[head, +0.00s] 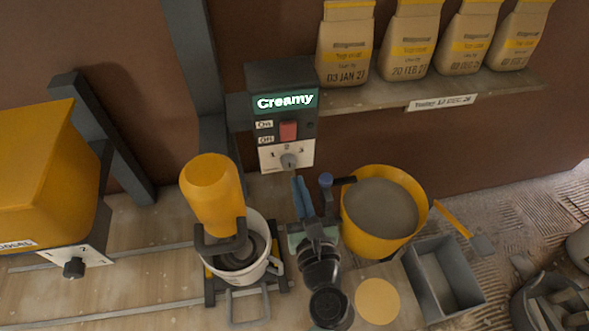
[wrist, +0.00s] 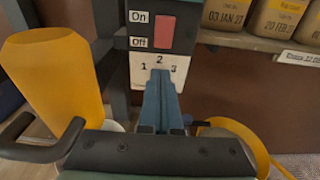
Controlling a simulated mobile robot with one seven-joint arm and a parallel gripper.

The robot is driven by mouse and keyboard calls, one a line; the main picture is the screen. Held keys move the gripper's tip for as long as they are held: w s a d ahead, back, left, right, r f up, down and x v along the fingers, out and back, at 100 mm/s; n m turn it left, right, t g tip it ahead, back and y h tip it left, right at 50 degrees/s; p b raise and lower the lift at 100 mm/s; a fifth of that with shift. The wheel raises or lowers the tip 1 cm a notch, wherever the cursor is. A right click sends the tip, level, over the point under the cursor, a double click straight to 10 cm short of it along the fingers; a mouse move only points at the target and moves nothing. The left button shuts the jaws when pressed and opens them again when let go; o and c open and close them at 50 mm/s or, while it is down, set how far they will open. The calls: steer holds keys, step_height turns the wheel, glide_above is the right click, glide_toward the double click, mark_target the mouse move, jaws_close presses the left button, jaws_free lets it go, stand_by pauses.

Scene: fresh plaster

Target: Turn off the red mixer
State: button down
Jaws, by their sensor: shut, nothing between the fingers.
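A dark control box (head: 280,75) stands at the wall with a lit display reading "Creamy". Below the display is a red rocker switch (head: 288,131), with On above and Off below at its left; it also shows in the wrist view (wrist: 164,31). Which way it is pressed I cannot tell. Under it a grey knob (head: 289,161) sits on a dial marked 1, 2, 3. My gripper (head: 298,181) is shut and empty, blue fingertips just below and in front of the knob. In the wrist view its fingers (wrist: 160,80) cover the knob. I see no red mixer body; a yellow mixer (head: 210,195) stands over a white bucket (head: 274,230).
A yellow bucket (head: 372,247) of grey plaster stands close right of my gripper. A grey tray (head: 420,285) and a round tan disc (head: 377,301) lie in front. A large yellow machine (head: 38,175) with a knob is at left. Dated paper bags (head: 410,45) line the shelf.

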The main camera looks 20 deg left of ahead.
steer(key=s+d, duration=0.1)
steer(key=s+d+f+b, duration=0.1)
steer(key=s, duration=0.1)
steer(key=shift+s+d, duration=0.2)
stand_by(0.3)
steer(key=shift+r, duration=0.1)
